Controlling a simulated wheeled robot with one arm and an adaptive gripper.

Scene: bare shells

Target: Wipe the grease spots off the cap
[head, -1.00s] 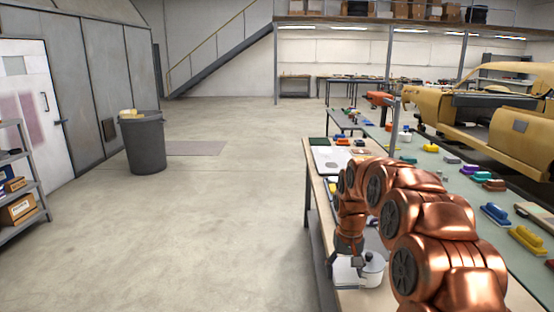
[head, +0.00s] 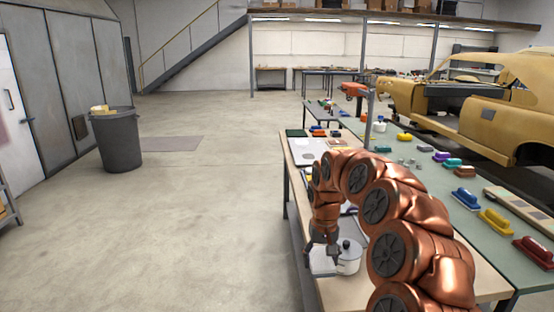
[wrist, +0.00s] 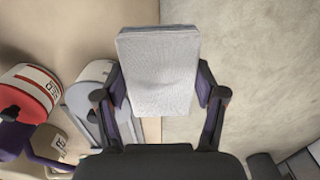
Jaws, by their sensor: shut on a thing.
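My gripper (wrist: 160,92) is shut on a grey-white textured pad (wrist: 160,55), with one dark finger on each side of it. In the head view my gripper (head: 323,258) is low over the near left end of the wooden-topped table (head: 292,160), close beside a white pot with a black knob (head: 348,260). I cannot make out a cap with grease spots in either view. My arm hides part of the table.
Wrist view: a red-and-white can (wrist: 30,88) and a grey-lidded container (wrist: 92,78) stand left of the pad; bare floor (wrist: 240,60) lies right. Head view: a green-topped table (head: 425,190) holds colored brushes, and a grey bin (head: 115,140) stands left on open floor.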

